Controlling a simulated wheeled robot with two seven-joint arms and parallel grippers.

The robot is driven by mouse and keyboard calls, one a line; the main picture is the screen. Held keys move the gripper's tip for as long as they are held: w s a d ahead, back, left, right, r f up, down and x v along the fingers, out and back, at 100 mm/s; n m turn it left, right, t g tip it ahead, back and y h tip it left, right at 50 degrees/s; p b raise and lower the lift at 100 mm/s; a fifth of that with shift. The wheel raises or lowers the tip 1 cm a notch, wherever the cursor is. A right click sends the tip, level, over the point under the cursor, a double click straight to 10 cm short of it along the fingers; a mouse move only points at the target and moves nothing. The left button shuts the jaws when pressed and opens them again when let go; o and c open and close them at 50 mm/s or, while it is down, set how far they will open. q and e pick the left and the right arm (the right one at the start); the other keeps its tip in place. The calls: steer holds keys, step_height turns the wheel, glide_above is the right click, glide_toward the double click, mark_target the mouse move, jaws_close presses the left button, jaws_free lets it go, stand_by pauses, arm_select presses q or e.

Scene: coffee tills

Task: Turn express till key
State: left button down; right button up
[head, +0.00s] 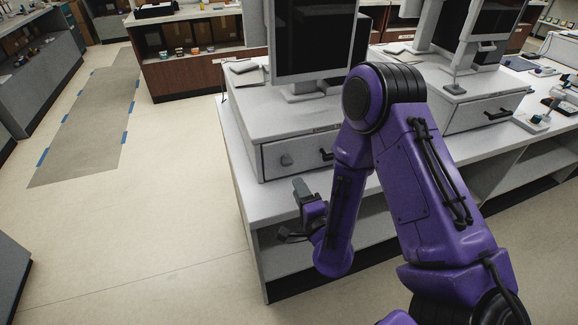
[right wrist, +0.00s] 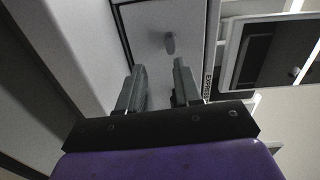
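The express till (head: 290,120) stands on the near left end of the counter, with a screen on top. Its grey key (head: 286,160) sticks out of the drawer front, left of a black handle (head: 326,154). In the right wrist view the key (right wrist: 169,43) lies ahead of and between the fingertips, clear of both. An "EXPRESS" label (right wrist: 208,84) shows on the till beside it. My right gripper (head: 294,211) is open and empty, just below and in front of the drawer; it also shows in the right wrist view (right wrist: 161,76). My left gripper is out of view.
A second till (head: 478,108) with its own drawer stands to the right on the same counter (head: 250,200). Open shelves lie under the counter top. My right arm covers part of the counter. The floor on the left is clear.

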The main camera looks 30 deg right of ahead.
mark_target(288, 165)
steer(key=shift+w+r+m, duration=0.4)
steer(key=shift+w+r, duration=0.05)
steer(key=shift+r, duration=0.2)
steer(key=shift+w+d+r, duration=0.1)
steer(key=shift+w, duration=0.2)
steer(key=p+x, duration=0.1)
steer(key=x, duration=0.4)
steer(key=shift+w+d+p, duration=0.15)
steer(key=shift+d+p, duration=0.1)
steer(key=shift+p, duration=0.05)
steer(key=shift+w+d, duration=0.1)
steer(key=shift+w, duration=0.6)
jaws_close()
steer(key=m, duration=0.6)
steer(key=shift+d, duration=0.15)
steer(key=m, duration=1.1)
steer(key=shift+m, duration=0.3)
steer(key=shift+o, duration=1.2)
jaws_free()
